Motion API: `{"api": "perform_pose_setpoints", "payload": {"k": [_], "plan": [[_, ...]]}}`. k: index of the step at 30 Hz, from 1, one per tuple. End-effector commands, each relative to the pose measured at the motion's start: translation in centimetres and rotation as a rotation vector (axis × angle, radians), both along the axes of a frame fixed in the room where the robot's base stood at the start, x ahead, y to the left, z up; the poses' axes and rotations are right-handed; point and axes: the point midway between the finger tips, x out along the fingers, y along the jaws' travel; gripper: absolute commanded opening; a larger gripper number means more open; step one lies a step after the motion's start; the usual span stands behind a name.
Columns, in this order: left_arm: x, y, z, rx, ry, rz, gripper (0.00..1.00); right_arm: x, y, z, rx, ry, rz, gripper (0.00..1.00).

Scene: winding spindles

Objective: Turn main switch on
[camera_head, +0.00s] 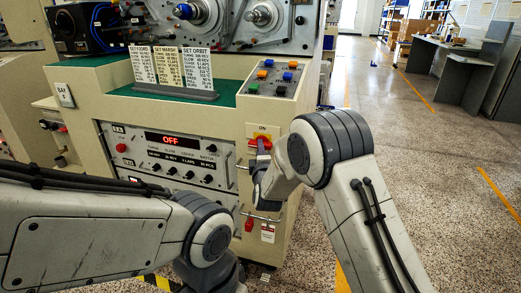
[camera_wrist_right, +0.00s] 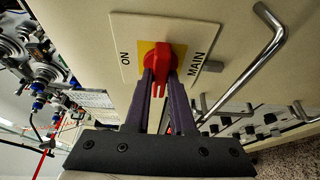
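The main switch is a red rotary knob (camera_wrist_right: 159,58) on a yellow square, set in a pale plate (camera_wrist_right: 125,30) marked ON and MAIN. In the head view the red knob (camera_head: 254,143) shows on the right part of the beige machine front, with ON above it. Its grip bar lies across the line from ON to MAIN. My right gripper (camera_wrist_right: 160,76) has its two dark purple fingers on either side of the bar, seemingly touching it. The display (camera_head: 170,141) reads OFF in red. My left arm shows at lower left; its gripper is not visible.
A metal bar handle (camera_wrist_right: 262,55) stands out beside the switch plate. A red button (camera_head: 120,147) and several black knobs are on the control panel. Coloured buttons (camera_head: 268,63) sit on top of the machine. The floor (camera_head: 420,160) to the right is clear.

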Motion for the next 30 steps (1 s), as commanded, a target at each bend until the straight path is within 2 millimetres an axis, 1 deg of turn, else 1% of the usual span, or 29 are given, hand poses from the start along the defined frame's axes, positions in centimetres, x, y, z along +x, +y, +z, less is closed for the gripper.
{"api": "perform_pose_setpoints", "payload": {"k": [5,11,17,30], "plan": [[0.0,0.0,-0.2,0.000,0.000,0.000,0.50,0.0,0.0,-0.1,0.008,-0.002,0.000,0.00],[0.0,0.0,-1.3,0.000,0.000,0.000,0.50,0.0,0.0,-0.5,0.065,-0.020,0.000,0.00],[0.0,0.0,-3.4,0.000,0.000,0.000,0.50,0.0,0.0,-0.9,0.190,-0.061,0.000,0.00],[0.0,0.0,-8.7,0.000,0.000,0.000,0.50,0.0,0.3,-1.2,0.585,-0.190,0.002,0.00]]}}
